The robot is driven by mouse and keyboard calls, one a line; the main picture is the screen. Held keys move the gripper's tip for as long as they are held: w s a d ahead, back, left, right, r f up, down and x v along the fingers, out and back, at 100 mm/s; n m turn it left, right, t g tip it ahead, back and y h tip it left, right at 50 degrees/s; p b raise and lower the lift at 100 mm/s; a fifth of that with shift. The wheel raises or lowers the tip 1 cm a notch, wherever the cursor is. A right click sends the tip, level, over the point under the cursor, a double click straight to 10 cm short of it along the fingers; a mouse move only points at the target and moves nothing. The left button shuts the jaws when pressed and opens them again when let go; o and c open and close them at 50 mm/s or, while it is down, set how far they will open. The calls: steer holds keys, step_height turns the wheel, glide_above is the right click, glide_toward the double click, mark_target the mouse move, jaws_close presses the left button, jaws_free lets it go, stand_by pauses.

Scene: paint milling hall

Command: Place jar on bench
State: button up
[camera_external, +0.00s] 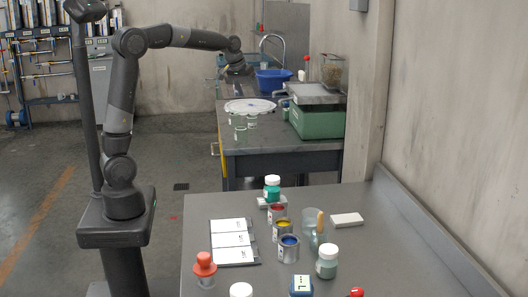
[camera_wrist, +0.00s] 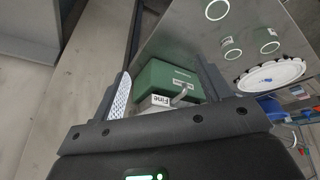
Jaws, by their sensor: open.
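My gripper (camera_external: 238,70) is above the far bench (camera_external: 280,141) in the outside view. Its two fingers are apart, with nothing held between them, in the wrist view (camera_wrist: 165,84). Several jars are in view. On the near bench (camera_external: 200,232) stand a green-filled, white-capped jar (camera_external: 272,187), a grey-green, white-capped jar (camera_external: 327,263) and a jar with an orange top (camera_external: 205,270). Clear, pale-rimmed vessels (camera_external: 240,122) stand on the far bench near its front edge; their rims show in the wrist view (camera_wrist: 270,48). I cannot tell which jar is the task's.
A green machine (camera_external: 318,122) stands right on the far bench; it lies beyond my fingers in the wrist view (camera_wrist: 165,78). A white oval dish (camera_external: 250,105) and blue basin (camera_external: 273,82) are nearby. Open paint tins (camera_external: 289,249) and a white-paged chart (camera_external: 232,240) crowd the near bench.

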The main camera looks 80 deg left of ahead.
steer(key=s+d+m+t+h, duration=0.1)
steer(key=s+d+m, duration=0.1)
steer(key=s+d, duration=0.5)
steer(key=s+d+m, duration=0.2)
steer(key=s+d, duration=0.2)
steer(key=d, duration=0.7)
steer(key=s+d+f+m+h, duration=0.1)
steer(key=s+d+f+m, duration=0.4)
steer(key=s+d, duration=0.5)
steer(key=s+f, duration=0.1)
steer(key=s, duration=0.2)
steer(key=shift+s+d+t, duration=0.3)
steer(key=shift+s+d, duration=0.05)
steer(key=shift+d, duration=0.05)
